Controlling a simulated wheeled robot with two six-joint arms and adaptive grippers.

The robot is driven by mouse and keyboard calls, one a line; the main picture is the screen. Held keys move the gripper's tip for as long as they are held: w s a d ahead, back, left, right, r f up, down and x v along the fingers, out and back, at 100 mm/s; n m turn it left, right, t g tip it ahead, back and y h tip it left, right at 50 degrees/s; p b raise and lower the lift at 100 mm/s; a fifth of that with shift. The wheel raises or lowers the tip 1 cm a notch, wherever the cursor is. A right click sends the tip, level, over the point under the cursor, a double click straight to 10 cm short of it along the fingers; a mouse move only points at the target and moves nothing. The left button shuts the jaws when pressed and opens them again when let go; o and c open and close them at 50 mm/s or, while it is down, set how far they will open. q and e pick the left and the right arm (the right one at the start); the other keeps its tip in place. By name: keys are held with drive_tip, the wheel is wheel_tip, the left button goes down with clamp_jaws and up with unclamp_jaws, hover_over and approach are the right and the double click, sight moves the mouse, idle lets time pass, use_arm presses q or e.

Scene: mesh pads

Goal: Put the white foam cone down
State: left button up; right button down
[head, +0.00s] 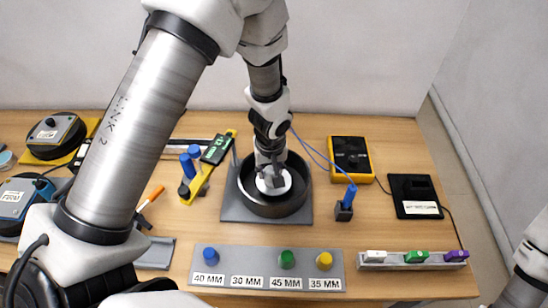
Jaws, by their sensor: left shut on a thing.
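My left gripper (270,171) reaches down from above into a round black dish (297,205) on a grey square base (232,211). It is shut on the white foam cone (283,188), which shows as a pale round shape inside the dish. The fingers hide part of the cone, and I cannot tell whether it touches the dish floor. My right gripper is out of view; only part of my right arm shows at the right edge.
A grey strip with blue, green and yellow knobs (286,259) and size labels lies in front. A yellow meter (350,157), a small black block with a blue plug (344,211) and a black scale (415,188) stand right. A rail with coloured pieces (394,263) lies front right.

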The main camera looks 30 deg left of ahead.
use_arm(q)
drive_tip(key=shift+w+r, duration=0.1)
drive_tip(key=shift+w, duration=0.65)
drive_tip(key=f, duration=0.4)
drive_tip(key=shift+w, duration=0.25)
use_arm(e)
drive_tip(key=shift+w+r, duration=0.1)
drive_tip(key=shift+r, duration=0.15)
use_arm(q)
drive_tip(key=shift+b, duration=0.3)
drive_tip(key=shift+f, duration=0.2)
drive_tip(key=o, duration=0.9)
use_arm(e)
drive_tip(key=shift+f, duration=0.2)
